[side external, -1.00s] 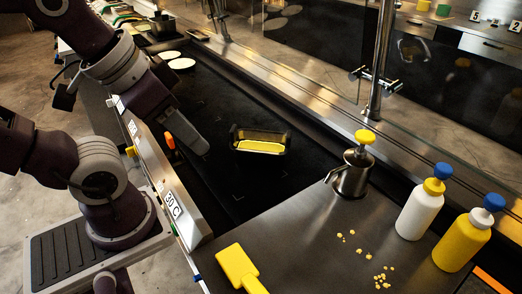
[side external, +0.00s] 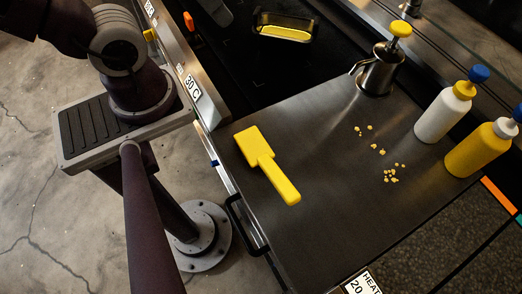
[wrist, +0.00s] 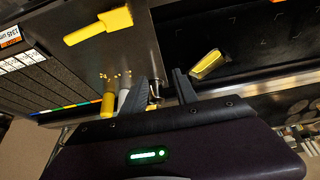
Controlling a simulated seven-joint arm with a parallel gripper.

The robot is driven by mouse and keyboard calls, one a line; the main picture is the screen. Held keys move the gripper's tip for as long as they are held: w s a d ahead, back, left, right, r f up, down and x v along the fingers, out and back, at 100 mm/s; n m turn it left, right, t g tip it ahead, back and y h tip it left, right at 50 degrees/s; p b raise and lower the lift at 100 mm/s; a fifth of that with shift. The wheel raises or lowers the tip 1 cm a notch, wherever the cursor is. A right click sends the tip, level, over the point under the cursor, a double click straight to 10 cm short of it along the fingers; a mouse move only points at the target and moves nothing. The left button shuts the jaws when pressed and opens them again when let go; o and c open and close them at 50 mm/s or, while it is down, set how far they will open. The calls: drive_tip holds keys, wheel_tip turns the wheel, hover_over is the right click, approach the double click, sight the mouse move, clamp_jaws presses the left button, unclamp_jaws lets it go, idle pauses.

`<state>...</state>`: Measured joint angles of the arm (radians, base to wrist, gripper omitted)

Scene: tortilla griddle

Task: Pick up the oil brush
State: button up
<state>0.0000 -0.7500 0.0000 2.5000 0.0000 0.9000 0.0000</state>
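A yellow knob-topped handle (side external: 399,29) stands upright in a small metal pot (side external: 377,75) at the back of the steel counter. It looks like the oil brush, but its lower end is hidden inside the pot. A flat yellow paddle-shaped tool (side external: 265,165) lies on the counter's left part. The paddle also shows in the wrist view (wrist: 98,25). In the wrist view my gripper (wrist: 160,78) has its two dark fingers apart and holds nothing. The pot is partly hidden behind the fingers there. In the side view the gripper's fingers cannot be made out.
A white bottle (side external: 440,115) and a yellow bottle (side external: 480,150), both blue-capped, stand at the right. Yellow crumbs (side external: 380,152) lie mid-counter. A dark tray with a yellow inside (side external: 285,33) sits on the black griddle (side external: 258,75). The counter's front is clear.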

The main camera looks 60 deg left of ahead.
idle(0.3)
drive_tip(key=o, duration=0.4)
drive_tip(key=shift+c, duration=0.2)
drive_tip(key=m+g, duration=0.6)
drive_tip(key=m, duration=1.2)
hover_over(269, 164)
drive_tip(key=d, duration=0.1)
drive_tip(key=f, duration=1.8)
drive_tip(key=shift+w+f, duration=0.2)
drive_tip(key=shift+f, duration=0.1)
drive_tip(key=f, duration=0.4)
drive_tip(key=a+f, duration=0.1)
drive_tip(key=f, duration=0.2)
drive_tip(key=shift+s, duration=0.15)
